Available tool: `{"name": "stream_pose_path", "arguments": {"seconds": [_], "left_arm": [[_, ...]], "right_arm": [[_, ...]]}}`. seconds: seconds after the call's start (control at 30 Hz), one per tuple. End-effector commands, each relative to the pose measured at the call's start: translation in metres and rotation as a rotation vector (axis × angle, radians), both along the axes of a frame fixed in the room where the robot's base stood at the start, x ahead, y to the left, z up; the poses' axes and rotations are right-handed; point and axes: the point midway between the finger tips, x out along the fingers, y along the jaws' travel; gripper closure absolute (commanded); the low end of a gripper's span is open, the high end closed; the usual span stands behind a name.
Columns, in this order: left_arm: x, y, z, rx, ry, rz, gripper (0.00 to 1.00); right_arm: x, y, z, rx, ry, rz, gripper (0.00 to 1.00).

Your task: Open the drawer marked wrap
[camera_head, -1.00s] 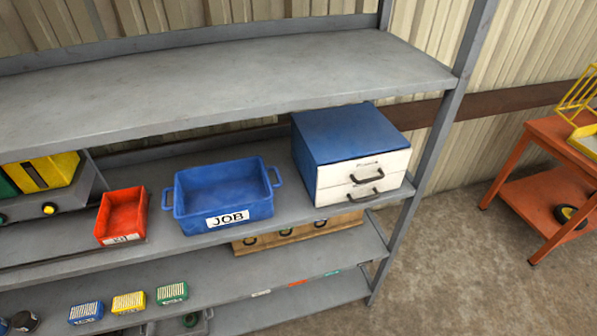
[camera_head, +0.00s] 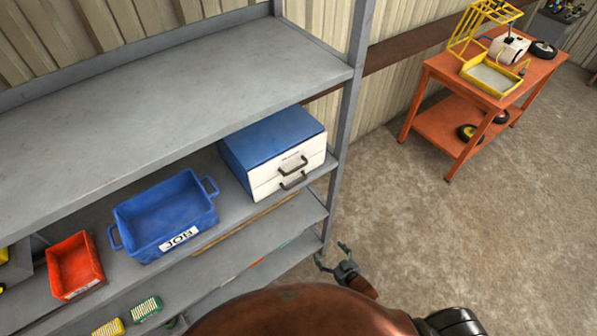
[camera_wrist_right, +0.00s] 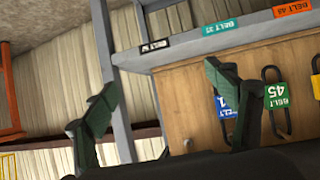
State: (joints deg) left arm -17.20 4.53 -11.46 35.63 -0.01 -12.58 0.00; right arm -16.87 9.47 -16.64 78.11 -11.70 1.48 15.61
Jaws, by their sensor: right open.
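A blue cabinet (camera_head: 272,138) with two white drawers stands on the middle shelf at its right end. The upper drawer (camera_head: 290,167) and the lower drawer (camera_head: 282,182) each have a dark bar handle, and both look shut. A small label shows above the upper handle, too small to read, so I cannot tell which drawer is marked wrap. My right gripper (camera_head: 331,255) is open and empty, low in front of the shelf's right end, below and apart from the cabinet. Its two spread fingers also show in the right wrist view (camera_wrist_right: 160,76). My left gripper is out of view.
An orange cart (camera_head: 480,95) stands at the right. Floor is clear between.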

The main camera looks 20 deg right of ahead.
Motion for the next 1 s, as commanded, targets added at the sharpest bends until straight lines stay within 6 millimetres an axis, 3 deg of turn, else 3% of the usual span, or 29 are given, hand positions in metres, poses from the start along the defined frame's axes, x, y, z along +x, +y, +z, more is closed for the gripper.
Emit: {"name": "stream_pose_path", "arguments": {"seconds": [0.03, 0.1, 0.2, 0.3, 0.4, 0.57, 1.0], "left_arm": [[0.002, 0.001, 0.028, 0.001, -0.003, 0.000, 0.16], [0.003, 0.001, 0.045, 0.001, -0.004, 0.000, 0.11], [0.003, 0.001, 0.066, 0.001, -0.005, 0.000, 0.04], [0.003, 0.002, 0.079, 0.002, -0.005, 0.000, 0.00], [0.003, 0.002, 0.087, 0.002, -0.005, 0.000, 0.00], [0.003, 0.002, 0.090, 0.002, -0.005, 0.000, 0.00], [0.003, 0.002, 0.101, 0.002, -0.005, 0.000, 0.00]], "right_arm": [[0.021, 0.011, 0.070, 0.023, -0.086, 0.020, 0.18], [0.042, 0.026, 0.141, 0.056, -0.189, 0.046, 0.18], [0.059, 0.044, 0.228, 0.097, -0.314, 0.081, 0.18], [0.067, 0.058, 0.292, 0.128, -0.404, 0.110, 0.18], [0.068, 0.066, 0.331, 0.149, -0.459, 0.129, 0.18], [0.075, 0.073, 0.351, 0.161, -0.491, 0.140, 0.18], [0.134, 0.093, 0.350, 0.161, -0.490, 0.138, 0.18]]}}
